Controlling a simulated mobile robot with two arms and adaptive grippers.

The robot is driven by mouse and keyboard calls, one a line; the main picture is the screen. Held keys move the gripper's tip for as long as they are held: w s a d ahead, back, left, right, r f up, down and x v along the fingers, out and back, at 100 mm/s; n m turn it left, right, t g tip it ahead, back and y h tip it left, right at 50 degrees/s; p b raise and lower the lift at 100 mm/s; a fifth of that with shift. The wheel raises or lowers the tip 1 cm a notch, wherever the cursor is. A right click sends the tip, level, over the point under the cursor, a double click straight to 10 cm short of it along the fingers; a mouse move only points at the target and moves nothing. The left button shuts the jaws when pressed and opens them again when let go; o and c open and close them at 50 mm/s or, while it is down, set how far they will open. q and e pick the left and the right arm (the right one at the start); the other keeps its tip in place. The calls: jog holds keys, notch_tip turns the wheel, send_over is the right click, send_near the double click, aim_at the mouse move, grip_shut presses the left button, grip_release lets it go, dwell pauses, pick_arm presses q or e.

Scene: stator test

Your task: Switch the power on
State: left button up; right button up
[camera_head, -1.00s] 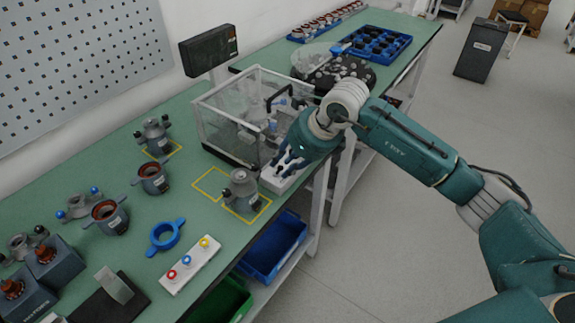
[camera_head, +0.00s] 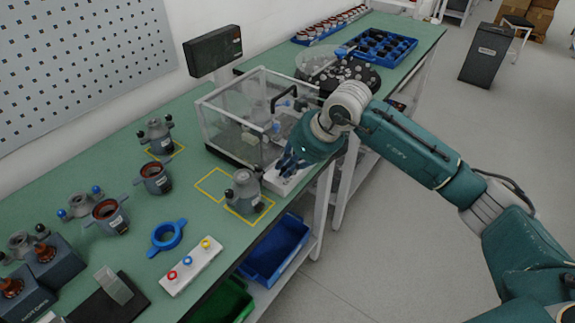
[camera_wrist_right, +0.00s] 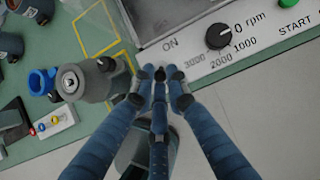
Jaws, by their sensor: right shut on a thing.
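The white control panel (camera_head: 281,185) sits at the table's front edge, before the clear test box (camera_head: 240,125). In the right wrist view the panel (camera_wrist_right: 270,28) carries the word ON, a black rpm knob (camera_wrist_right: 219,36) and a green START button (camera_wrist_right: 289,4). My right gripper (camera_head: 284,167) is down at the panel's left part. In the wrist view its blue fingers (camera_wrist_right: 160,82) are drawn together just below the word ON. They are shut on a small part there, apparently the power switch, which they mostly hide. My left gripper is not in view.
A grey stator housing (camera_head: 243,192) stands in a yellow square left of the panel, close to my right gripper. A white strip with coloured rings (camera_head: 190,268) lies nearer. Blue (camera_head: 274,250) and green bins are below the table edge.

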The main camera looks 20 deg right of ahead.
jog(key=shift+o, duration=0.2)
jog(key=shift+w+a, duration=0.1)
jog(key=shift+w+a+r+b, duration=0.1)
jog(key=shift+w+a+b, duration=0.2)
jog(key=shift+w+a, duration=0.6)
jog(key=shift+w+d, duration=0.15)
jog(key=o, duration=0.5)
jog(key=p+v, duration=0.3)
jog(key=v, duration=0.3)
dwell(0.4)
